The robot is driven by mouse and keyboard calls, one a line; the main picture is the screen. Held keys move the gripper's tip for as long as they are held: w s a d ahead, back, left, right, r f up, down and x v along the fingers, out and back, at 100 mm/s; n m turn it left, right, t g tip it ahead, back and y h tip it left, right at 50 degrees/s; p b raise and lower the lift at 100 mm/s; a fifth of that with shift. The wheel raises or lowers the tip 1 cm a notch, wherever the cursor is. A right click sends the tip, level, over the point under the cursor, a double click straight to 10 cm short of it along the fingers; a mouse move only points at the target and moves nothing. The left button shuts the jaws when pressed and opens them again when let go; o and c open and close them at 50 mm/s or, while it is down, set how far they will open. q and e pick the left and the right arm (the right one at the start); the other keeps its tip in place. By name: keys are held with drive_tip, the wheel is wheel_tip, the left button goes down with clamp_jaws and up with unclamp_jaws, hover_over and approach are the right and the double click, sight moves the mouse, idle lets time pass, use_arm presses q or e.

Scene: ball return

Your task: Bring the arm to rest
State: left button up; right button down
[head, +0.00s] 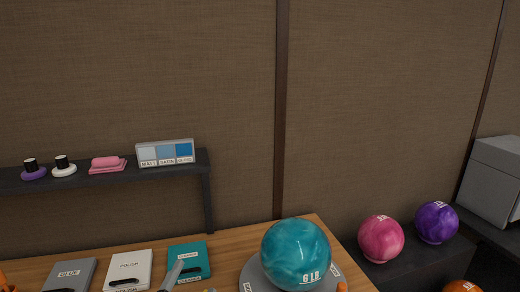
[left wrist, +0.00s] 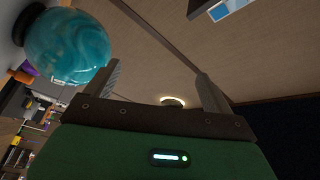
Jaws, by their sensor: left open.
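My left gripper (head: 188,284) shows only in part at the bottom edge of the head view, in front of the teal packet. In the left wrist view its two fingers (left wrist: 160,72) stand wide apart with nothing between them. A teal marbled ball (head: 296,254) rests on a round grey base (head: 250,277) on the wooden table, to the right of the gripper and apart from it. The ball also shows at the upper left of the left wrist view (left wrist: 66,46). My right gripper is in neither view.
On the wooden table (head: 228,244) lie grey (head: 70,274), white (head: 128,268) and teal (head: 189,257) packets. A dark shelf (head: 120,176) behind holds small items and a swatch display (head: 165,152). Pink (head: 381,239), purple (head: 436,222) and orange (head: 462,286) balls are at right, near a grey box (head: 491,180).

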use_arm(q)
drive_tip(key=s+a+f+n+g+y, duration=0.3)
drive_tip(key=a+f+n+g+y, duration=0.15)
drive_tip(key=f, duration=0.45)
drive_tip(key=s+a+f+n+g, duration=0.2)
drive_tip(key=s+f+n+g, duration=0.3)
drive_tip(key=s+f, duration=0.4)
drive_tip(key=s+a+f+n+g, duration=0.25)
drive_tip(key=s+f+g, duration=0.35)
drive_tip(key=s, duration=0.5)
wheel_tip(320, 180, down, 29)
drive_tip(key=g+p, duration=0.2)
drive_tip(key=s+a+f+p, duration=0.1)
drive_tip(key=s+a+f, duration=0.2)
drive_tip(key=s+f, duration=1.5)
drive_tip(key=shift+s+a+f+m+g+h+p, duration=0.15)
drive_tip(key=shift+s+m+g+h+p, duration=0.25)
drive_tip(key=shift+s, duration=0.6)
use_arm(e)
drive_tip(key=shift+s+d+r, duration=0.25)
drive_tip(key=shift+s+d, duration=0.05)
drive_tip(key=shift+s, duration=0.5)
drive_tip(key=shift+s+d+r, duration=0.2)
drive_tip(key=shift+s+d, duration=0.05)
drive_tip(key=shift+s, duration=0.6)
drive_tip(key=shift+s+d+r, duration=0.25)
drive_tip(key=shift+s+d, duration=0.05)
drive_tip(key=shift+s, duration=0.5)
